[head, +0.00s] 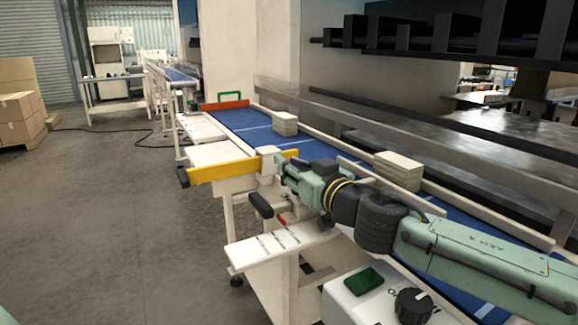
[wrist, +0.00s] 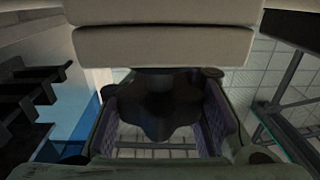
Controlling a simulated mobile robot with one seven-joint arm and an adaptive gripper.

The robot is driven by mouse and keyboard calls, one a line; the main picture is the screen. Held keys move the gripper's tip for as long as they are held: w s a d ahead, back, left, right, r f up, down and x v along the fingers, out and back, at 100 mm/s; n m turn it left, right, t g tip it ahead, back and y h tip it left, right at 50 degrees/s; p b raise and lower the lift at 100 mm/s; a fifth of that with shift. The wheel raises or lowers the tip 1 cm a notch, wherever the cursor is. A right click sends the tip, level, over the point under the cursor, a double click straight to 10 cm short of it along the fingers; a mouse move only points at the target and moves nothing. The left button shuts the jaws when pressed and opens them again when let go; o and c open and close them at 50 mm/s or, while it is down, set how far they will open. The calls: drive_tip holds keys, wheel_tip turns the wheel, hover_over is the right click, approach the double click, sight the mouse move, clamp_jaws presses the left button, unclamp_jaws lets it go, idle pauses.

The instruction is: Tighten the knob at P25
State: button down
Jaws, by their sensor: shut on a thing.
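A dark, lobed knob (wrist: 165,108) sits between the two fingers of my gripper (wrist: 166,122) in the wrist view. The fingers close on it from the left and right, with their purple-grey inner pads facing it. A pale two-part block (wrist: 165,45) lies right above the knob in that view. In the head view my gripper (head: 288,172) is at the near side of the conveyor, by the inner end of the yellow bar (head: 222,171). The knob is hidden there behind the gripper and the pale post. No P25 label is readable.
A blue conveyor belt (head: 245,129) carries pale stacks (head: 285,124) behind my arm. A black handle (head: 261,205) and a pale side shelf (head: 265,250) stick out below the gripper. A control box with a black dial (head: 413,304) stands in front.

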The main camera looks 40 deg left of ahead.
drive_tip(key=shift+w+d+r+m+t+h, duration=0.1)
drive_tip(key=shift+w+m+t+h, duration=0.1)
drive_tip(key=shift+m+t, duration=0.15)
drive_tip(key=shift+w+d+r+m+t+h, duration=0.1)
drive_tip(key=shift+m+t+h, duration=0.15)
drive_tip(key=shift+t, duration=0.2)
drive_tip(key=c, duration=1.7)
unclamp_jaws()
drive_tip(key=shift+o, duration=1.3)
drive_tip(key=shift+s+d+r, duration=0.15)
drive_tip(key=shift+d+r, duration=0.05)
drive_tip(key=shift+o, duration=0.7)
drive_tip(key=shift+a+f, duration=0.15)
wheel_tip(320, 180, up, 10)
drive_tip(key=shift+o, duration=0.4)
